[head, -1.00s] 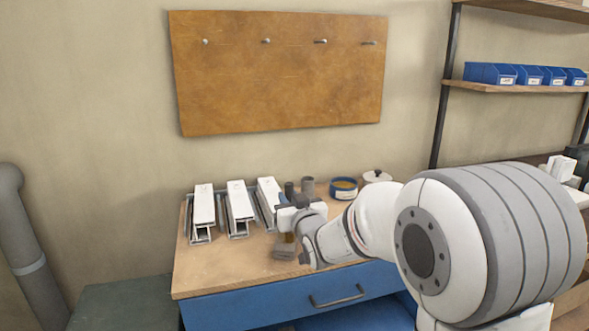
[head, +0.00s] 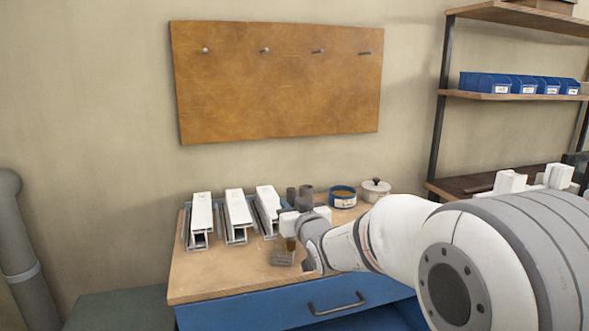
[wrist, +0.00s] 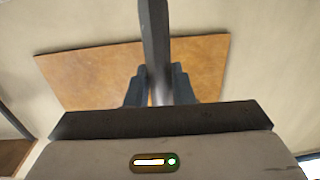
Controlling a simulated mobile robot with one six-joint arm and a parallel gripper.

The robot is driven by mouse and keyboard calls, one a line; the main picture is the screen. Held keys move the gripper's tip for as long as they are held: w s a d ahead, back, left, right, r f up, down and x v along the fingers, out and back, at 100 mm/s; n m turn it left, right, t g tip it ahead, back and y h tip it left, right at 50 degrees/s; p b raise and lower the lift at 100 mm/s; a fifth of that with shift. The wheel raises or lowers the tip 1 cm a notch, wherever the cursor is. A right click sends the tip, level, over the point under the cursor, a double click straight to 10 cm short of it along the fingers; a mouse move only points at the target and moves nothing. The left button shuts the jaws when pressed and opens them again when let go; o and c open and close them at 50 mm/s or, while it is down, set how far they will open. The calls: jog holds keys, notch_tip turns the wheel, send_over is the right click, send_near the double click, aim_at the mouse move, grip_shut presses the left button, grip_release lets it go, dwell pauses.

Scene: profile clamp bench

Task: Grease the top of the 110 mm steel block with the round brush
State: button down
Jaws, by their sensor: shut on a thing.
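My gripper (wrist: 158,85) is shut on the dark handle of a brush (wrist: 155,40), which stands between the two fingers in the wrist view. In the head view my gripper (head: 303,216) is over the front of the bench, partly hidden by my own wrist. The brush's brownish lower end (head: 291,243) shows below it, at a small grey steel block (head: 281,259) on the bench top. I cannot tell whether the bristles touch the block's top. An open blue tin (head: 343,203) with brownish contents stands at the back of the bench.
Several white profiles (head: 202,212) in grey holders line the left of the bench (head: 215,282). Two dark cylinders (head: 306,192) stand behind my gripper, and a pale lidded pot (head: 376,193) is right of the tin. The bench's front left is clear.

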aim_at(291, 191)
jog(key=shift+a+r+p, duration=0.1)
jog(key=shift+r+p, duration=1.4)
jog(key=shift+r, duration=2.35)
jog(key=shift+s+f, duration=0.1)
